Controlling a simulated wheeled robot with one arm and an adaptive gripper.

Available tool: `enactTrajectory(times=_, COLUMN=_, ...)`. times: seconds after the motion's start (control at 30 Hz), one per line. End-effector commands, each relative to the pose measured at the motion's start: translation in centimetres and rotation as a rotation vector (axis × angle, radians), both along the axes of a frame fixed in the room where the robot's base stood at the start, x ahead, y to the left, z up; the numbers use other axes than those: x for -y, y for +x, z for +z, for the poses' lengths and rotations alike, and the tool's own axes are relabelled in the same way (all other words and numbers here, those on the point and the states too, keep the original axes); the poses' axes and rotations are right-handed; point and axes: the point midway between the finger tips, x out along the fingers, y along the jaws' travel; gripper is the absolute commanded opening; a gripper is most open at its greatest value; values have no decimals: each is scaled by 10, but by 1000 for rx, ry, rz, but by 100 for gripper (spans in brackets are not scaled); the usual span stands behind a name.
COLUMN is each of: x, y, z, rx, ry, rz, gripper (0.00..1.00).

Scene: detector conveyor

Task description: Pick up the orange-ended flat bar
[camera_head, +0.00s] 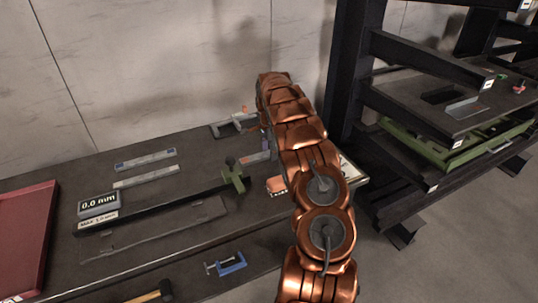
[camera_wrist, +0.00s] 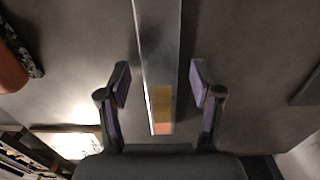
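The flat bar (camera_wrist: 158,55) is grey metal with a yellow band and an orange end (camera_wrist: 162,128). In the wrist view it runs from the top edge down between the two fingers of my gripper (camera_wrist: 161,84). The fingers are open, one on each side of the bar, with a visible gap on both sides. The orange end lies near the palm in the picture; I cannot tell the height between bar and palm. In the head view my arm hides most of the gripper; a short grey piece (camera_head: 255,158) beside the arm may be part of this bar.
Two other flat bars (camera_head: 145,159) (camera_head: 147,177) lie on the dark table, behind a long black gauge with a green slider (camera_head: 234,175) and a display (camera_head: 98,204). A clamp (camera_head: 235,122) stands at the back. A dark rack (camera_head: 430,120) is at right.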

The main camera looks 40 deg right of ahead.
Motion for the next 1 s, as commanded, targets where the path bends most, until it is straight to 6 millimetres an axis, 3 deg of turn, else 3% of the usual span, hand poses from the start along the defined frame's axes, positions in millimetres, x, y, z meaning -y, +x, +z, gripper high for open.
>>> enactTrajectory(times=0.07, x=0, y=0, z=0, rx=0, ry=0, rz=0, gripper=54)
enactTrajectory(times=0.6, x=0, y=0, z=0, rx=0, ry=0, rz=1, gripper=0)
enactTrajectory(times=1.0, x=0, y=0, z=1, rx=0, ry=0, rz=1, gripper=0)
